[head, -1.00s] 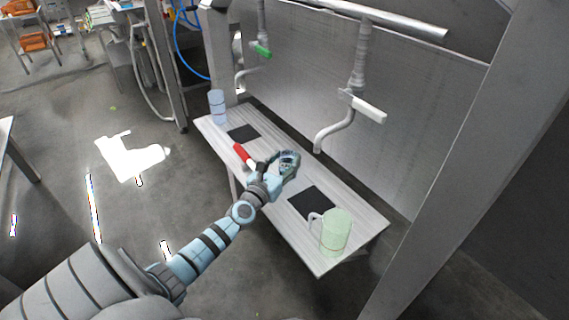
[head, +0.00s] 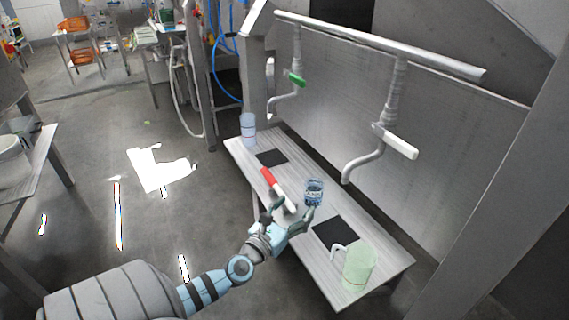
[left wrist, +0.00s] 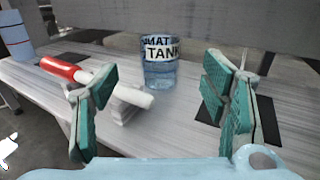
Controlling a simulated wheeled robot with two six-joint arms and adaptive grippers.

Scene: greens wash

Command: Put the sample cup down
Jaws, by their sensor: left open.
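The sample cup (head: 314,192) is a small clear blue cup with a label on which "TANK" can be read. It stands upright on the pale bench (head: 381,235). In the left wrist view the cup (left wrist: 160,68) stands beyond the fingertips, in line with the gap between them. My right gripper is out of view.
A red-and-white tool (head: 272,182) rests on a white block left of the cup. Dark mats (head: 334,231) (head: 272,158) lie on the bench. A green pitcher (head: 360,268) stands at the near end, a bluish cup (head: 248,129) at the far end. Taps (head: 398,142) overhang the bench.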

